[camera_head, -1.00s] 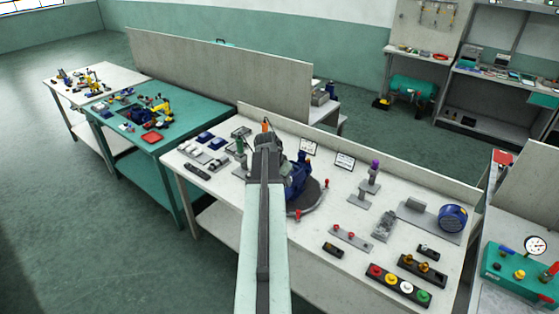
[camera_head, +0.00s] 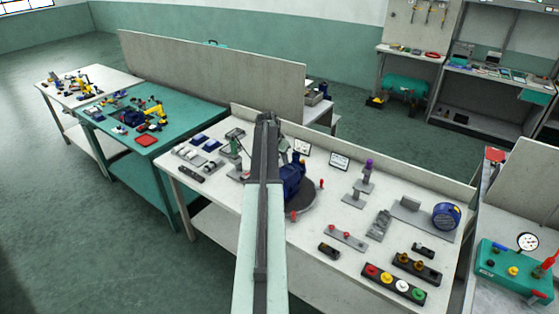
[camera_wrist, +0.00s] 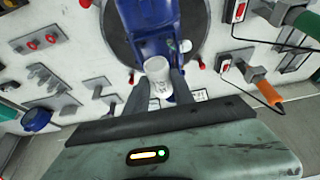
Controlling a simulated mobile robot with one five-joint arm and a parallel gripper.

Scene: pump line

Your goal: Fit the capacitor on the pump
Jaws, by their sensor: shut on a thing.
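The capacitor (camera_wrist: 157,70), a small white cylinder, is between the two dark fingers of my gripper (camera_wrist: 160,82) in the wrist view. My gripper is shut on it. The blue pump (camera_wrist: 150,22) lies just beyond the capacitor in that view; I cannot tell whether they touch. In the head view the pump (camera_head: 292,182) stands on a dark round turntable (camera_head: 306,201), partly hidden behind my arm. My gripper and the capacitor are hidden behind my arm in the head view.
Red-handled clamps (camera_head: 320,184) stand at the turntable's rim. An orange-handled tool (camera_wrist: 268,92) lies near my gripper in the wrist view. A grey post with a purple top (camera_head: 369,163) and a button strip (camera_head: 393,284) stand to the right on the white bench (camera_head: 300,250).

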